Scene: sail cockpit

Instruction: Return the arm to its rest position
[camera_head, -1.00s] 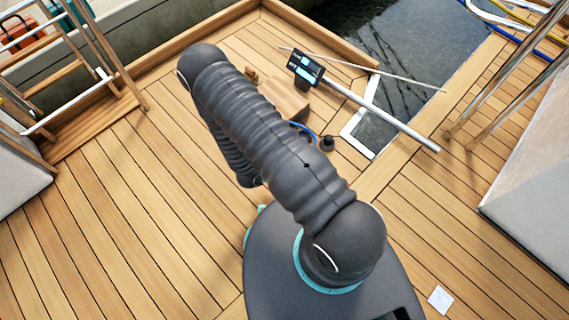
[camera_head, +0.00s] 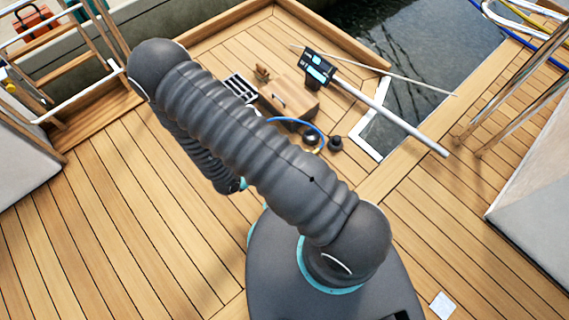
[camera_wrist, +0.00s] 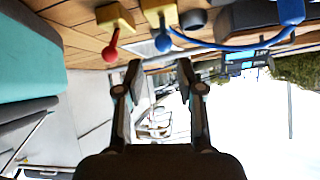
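My arm spans the middle of the head view, folded up from my base, and hides part of the deck. My gripper is hidden there behind the arm. In the wrist view my gripper (camera_wrist: 157,72) has its two fingers spread apart, with nothing between them. That view is upside down or steeply tilted, with planks at the top and bright sky below.
A wooden box (camera_head: 290,97), a black slotted tray (camera_head: 240,88), a dark knob (camera_head: 335,143) and a blue hose (camera_head: 315,128) are on the deck. A pole with a display (camera_head: 318,68) slants at right. A ladder (camera_head: 65,55) stands left. Open planks (camera_head: 110,220) lie lower left.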

